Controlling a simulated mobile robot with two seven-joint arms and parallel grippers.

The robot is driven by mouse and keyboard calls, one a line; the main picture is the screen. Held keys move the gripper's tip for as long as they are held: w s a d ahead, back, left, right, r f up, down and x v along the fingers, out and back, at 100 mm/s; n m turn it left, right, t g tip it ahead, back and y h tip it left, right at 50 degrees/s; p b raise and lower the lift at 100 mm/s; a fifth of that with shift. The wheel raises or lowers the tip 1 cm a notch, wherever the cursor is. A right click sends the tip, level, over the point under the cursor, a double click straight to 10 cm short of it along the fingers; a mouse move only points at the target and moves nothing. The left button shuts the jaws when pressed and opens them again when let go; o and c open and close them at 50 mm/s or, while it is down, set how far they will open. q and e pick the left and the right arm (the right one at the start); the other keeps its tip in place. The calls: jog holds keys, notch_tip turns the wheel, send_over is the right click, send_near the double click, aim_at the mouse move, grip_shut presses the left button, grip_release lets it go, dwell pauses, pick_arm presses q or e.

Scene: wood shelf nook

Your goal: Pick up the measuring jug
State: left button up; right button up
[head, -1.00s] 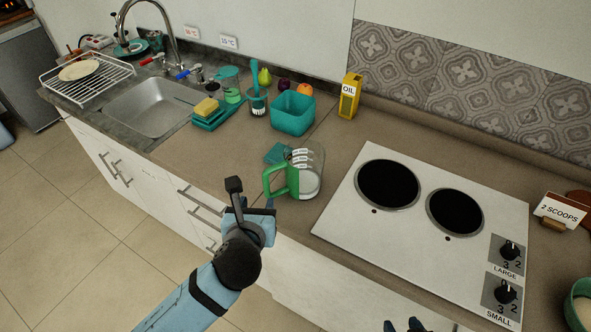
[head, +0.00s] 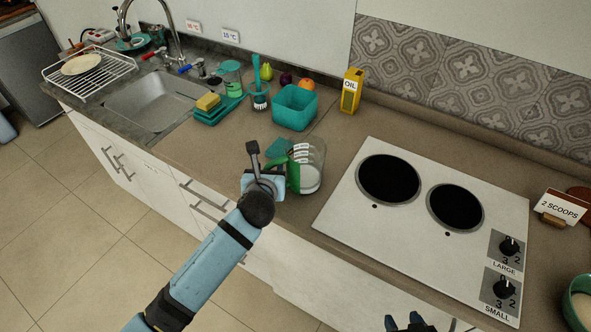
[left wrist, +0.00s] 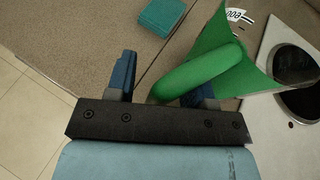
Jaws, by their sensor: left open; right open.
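The measuring jug (head: 310,170) is clear with white markings and a green handle, and stands upright on the counter left of the hob. In the left wrist view its green handle (left wrist: 197,73) lies between and over my fingers, partly hiding the right one. My left gripper (head: 268,170) is open at the handle, and it also shows in the left wrist view (left wrist: 165,78). I cannot tell whether a finger touches the handle. My right gripper (head: 408,322) is open at the bottom edge, mostly cut off and away from the jug.
A white hob (head: 410,255) stands right of the jug. A teal cloth or sponge (head: 277,148) lies just behind it. A teal tub (head: 294,108) and a yellow oil box (head: 351,91) stand farther back.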

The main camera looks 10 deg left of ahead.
pick_arm(q)
jog(key=shift+w+f, duration=0.1)
jog(key=shift+w, duration=0.05)
grip_shut()
jog(key=shift+r, duration=0.3)
